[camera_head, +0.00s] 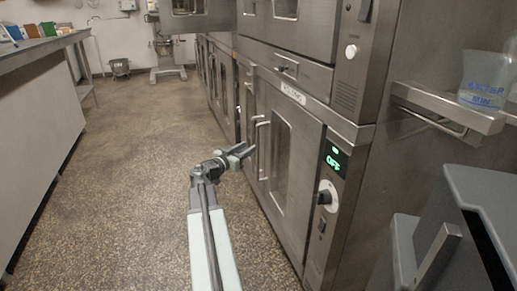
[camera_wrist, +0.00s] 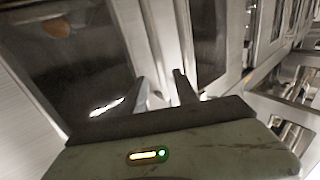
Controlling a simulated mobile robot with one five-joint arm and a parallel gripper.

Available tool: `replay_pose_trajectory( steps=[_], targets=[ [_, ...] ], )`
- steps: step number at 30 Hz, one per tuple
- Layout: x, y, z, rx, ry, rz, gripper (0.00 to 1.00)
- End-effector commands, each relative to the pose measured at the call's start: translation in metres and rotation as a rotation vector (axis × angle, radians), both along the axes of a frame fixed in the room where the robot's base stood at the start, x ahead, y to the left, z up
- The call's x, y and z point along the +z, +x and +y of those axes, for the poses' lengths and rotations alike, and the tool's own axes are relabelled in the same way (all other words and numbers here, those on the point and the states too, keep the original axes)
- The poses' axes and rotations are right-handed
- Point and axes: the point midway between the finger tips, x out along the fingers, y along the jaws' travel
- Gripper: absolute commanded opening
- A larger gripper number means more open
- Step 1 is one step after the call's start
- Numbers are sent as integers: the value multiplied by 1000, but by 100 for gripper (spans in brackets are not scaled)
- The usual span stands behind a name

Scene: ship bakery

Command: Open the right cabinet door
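The right cabinet door (camera_head: 306,178) is a steel door with a tall window, low in the oven unit under the "HOLDING" label. It looks shut. Its vertical bar handle (camera_head: 262,165) is on the door's left edge. The left cabinet door (camera_head: 248,112) is beside it and also looks shut. My gripper (camera_head: 250,150) is at handle height, just left of the right door's handle; I cannot tell if they touch. In the wrist view, the two fingers of my gripper (camera_wrist: 162,88) are apart, pointing at a bright vertical strip between two dark windows.
A control panel with a green "OFF" display (camera_head: 336,160) and a knob (camera_head: 327,197) is right of the door. A steel shelf (camera_head: 440,103) holds a clear measuring jug (camera_head: 487,80). A grey bin (camera_head: 480,190) stands front right. The floor (camera_head: 130,150) left of my arm is clear up to the counter (camera_head: 40,120).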

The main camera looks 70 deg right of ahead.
Motion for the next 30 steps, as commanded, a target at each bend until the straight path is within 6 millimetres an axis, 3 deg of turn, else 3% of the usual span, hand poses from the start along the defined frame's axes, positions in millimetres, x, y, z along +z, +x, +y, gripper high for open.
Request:
replay_pose_trajectory(
  steps=[5,15,23,27,30],
  targets=[
    [1,-3,-16,-1,1,1,36],
    [0,-20,-71,-1,2,0,36],
    [0,-23,-74,-1,2,0,36],
    [0,-23,-74,-1,3,0,0],
    [0,-23,-74,-1,3,0,0]
  ],
)
